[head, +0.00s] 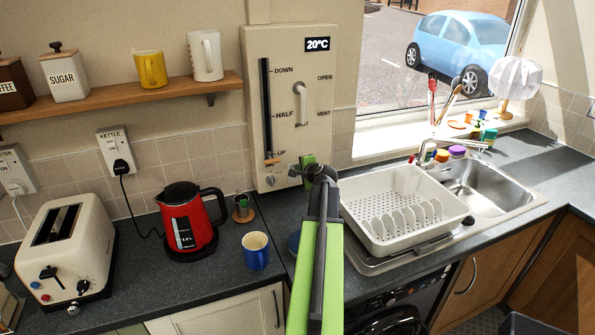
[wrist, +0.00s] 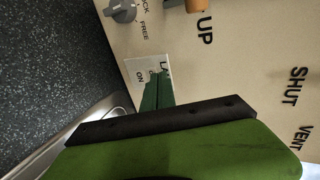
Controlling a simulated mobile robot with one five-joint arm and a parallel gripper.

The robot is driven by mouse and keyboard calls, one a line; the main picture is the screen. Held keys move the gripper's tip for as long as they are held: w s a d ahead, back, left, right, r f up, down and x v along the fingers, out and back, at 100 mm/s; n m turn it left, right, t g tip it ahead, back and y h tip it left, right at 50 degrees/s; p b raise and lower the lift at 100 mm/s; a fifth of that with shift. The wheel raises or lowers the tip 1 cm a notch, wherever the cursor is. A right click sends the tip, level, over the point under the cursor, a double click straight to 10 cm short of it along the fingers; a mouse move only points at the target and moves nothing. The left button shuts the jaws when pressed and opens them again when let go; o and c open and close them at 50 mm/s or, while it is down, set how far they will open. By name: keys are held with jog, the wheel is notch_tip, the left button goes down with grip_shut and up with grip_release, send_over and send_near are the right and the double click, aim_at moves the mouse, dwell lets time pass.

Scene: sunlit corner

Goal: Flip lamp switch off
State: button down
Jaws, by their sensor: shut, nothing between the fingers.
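The lamp switch (wrist: 137,66) is a pale plate on the beige panel in the wrist view, with "LA" and "ON" readable. The rest of its lettering and its rocker are hidden behind my fingers. My gripper (wrist: 157,86) is shut and empty, its green fingertips in front of or against the plate; I cannot tell whether they touch. In the head view my gripper (head: 308,161) is at the lower right of the beige control panel (head: 288,85) and hides the switch. A lamp with a white faceted shade (head: 515,78) stands on the windowsill at right; I cannot tell if it is lit.
A grey knob (wrist: 123,11) marked "FREE" and an orange slider handle (wrist: 197,5) are near my fingers. A dish rack (head: 390,232) and sink (head: 480,188) are to the right. A red kettle (head: 187,218), blue mug (head: 256,251) and toaster (head: 65,246) stand left.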

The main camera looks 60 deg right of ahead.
jog(key=r+p+v, duration=0.1)
jog(key=p+v, duration=0.5)
jog(key=v, duration=0.7)
jog(key=shift+p, duration=0.35)
